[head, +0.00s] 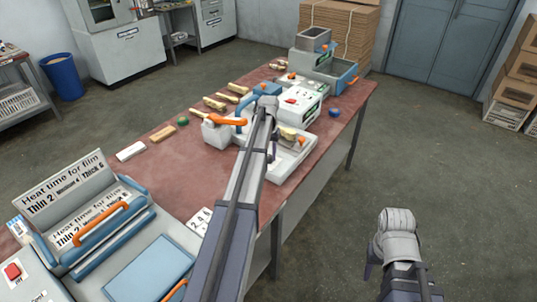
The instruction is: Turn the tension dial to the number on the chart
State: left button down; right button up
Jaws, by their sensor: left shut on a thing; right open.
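A press with a white body (296,106), a blue upper part (264,88) and an orange handle (226,121) stands on the table's middle. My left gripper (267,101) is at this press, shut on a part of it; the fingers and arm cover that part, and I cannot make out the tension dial. A sign (66,182) on the front-left machine reads heat time for film: Thin 2, Medium 4, Thick 6. A small white card with numbers (202,218) lies beside my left arm. My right gripper (385,240) is open and empty over the floor.
The red-brown table (190,165) holds the front-left machine (155,272), a white block (131,151), several wooden pieces (214,103) and a green ball (183,120). A blue ball (334,112) lies near the right edge. Another machine (320,65) stands behind.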

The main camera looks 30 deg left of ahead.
aim_at(268, 156)
pick_arm(q)
jog(key=shift+m, duration=1.9)
jog(key=c, duration=0.5)
grip_release()
notch_tip(268, 156, up, 8)
jog(key=p, duration=0.8)
jog(key=shift+f, duration=0.1)
